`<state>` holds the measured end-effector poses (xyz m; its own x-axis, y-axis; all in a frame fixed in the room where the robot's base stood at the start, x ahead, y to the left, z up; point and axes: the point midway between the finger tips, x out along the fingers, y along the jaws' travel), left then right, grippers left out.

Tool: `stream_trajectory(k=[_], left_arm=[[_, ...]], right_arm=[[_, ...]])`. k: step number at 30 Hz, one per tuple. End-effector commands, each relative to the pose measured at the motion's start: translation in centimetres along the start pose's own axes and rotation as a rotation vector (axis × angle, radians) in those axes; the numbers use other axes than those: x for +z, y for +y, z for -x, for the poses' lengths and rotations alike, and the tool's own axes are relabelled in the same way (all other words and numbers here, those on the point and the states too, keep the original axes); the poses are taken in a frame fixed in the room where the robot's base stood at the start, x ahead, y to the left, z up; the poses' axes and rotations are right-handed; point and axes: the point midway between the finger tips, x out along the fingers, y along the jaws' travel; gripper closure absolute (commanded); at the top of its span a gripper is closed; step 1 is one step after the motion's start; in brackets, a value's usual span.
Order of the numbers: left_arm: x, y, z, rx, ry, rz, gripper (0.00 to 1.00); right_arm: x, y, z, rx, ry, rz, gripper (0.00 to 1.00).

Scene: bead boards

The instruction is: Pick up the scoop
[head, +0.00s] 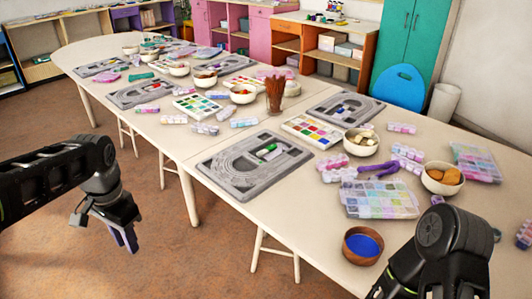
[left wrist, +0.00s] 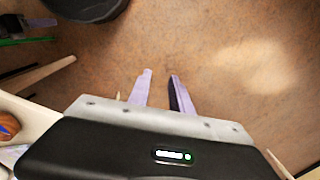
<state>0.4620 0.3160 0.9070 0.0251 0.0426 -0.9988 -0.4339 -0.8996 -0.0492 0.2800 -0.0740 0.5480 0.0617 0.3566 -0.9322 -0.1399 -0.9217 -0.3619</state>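I cannot single out a scoop with certainty. A small green and white piece (head: 267,151) lies on the nearest grey bead board (head: 232,180). A purple tool (head: 378,170) with a forked outline lies farther right, among bead boxes; it is too small to name surely. My left gripper (head: 130,243) hangs over the floor, left of the table and apart from everything on it. In the left wrist view its two lilac fingers (left wrist: 160,75) stand apart with only floor between them. My right arm enters at the bottom right, and its gripper is out of the picture.
The long pale table (head: 310,228) holds a wooden bowl with blue contents (head: 362,245), a clear bead case (head: 380,200), white bowls such as one with orange pieces (head: 443,178), and a cup of brown sticks (head: 275,97). The table's near edge has bare room left of the blue bowl.

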Motion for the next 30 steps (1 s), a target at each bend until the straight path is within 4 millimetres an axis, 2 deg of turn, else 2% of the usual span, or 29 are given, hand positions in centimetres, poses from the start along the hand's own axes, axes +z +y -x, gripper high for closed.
stream_trajectory(k=[2,5,8,9,11,13,15,18,21,24,30], left_arm=[[-0.5,0.7,-1.4,0.015,0.001,-0.003,0.75],[-2.0,2.7,-4.8,0.051,0.018,0.002,0.75],[-3.6,6.3,-10.5,0.117,0.046,0.027,0.75],[-4.0,8.3,-13.2,0.152,0.057,0.047,0.75],[-4.2,11.8,-17.2,0.208,0.074,0.091,0.75],[-3.5,16.2,-21.6,0.273,0.091,0.166,0.75],[-2.0,20.5,-25.4,0.330,0.099,0.256,0.75],[0.9,25.8,-28.9,0.383,0.099,0.390,0.75],[3.7,29.1,-30.8,0.404,0.094,0.502,0.75],[5.5,30.9,-31.6,0.407,0.092,0.571,0.75],[6.2,31.5,-31.9,0.405,0.097,0.604,0.75]], right_arm=[[0.0,0.0,0.1,0.000,0.000,0.000,0.64],[0.0,-0.1,0.3,0.000,0.000,0.000,0.64],[0.0,-0.3,0.7,0.000,0.000,0.000,0.64],[0.0,-0.3,0.8,0.000,0.000,0.000,0.64],[0.0,-0.4,1.1,0.000,0.000,0.000,0.64],[0.0,-0.6,1.4,0.000,0.000,0.000,0.64],[0.0,-0.7,1.7,0.000,0.000,-0.001,0.64],[0.0,-0.8,2.1,0.000,0.000,-0.001,0.64],[0.0,-0.9,2.3,0.000,-0.001,-0.001,0.64],[0.0,-0.9,2.4,0.000,-0.001,-0.001,0.64],[0.0,-0.9,2.4,0.000,-0.001,-0.001,0.64]])
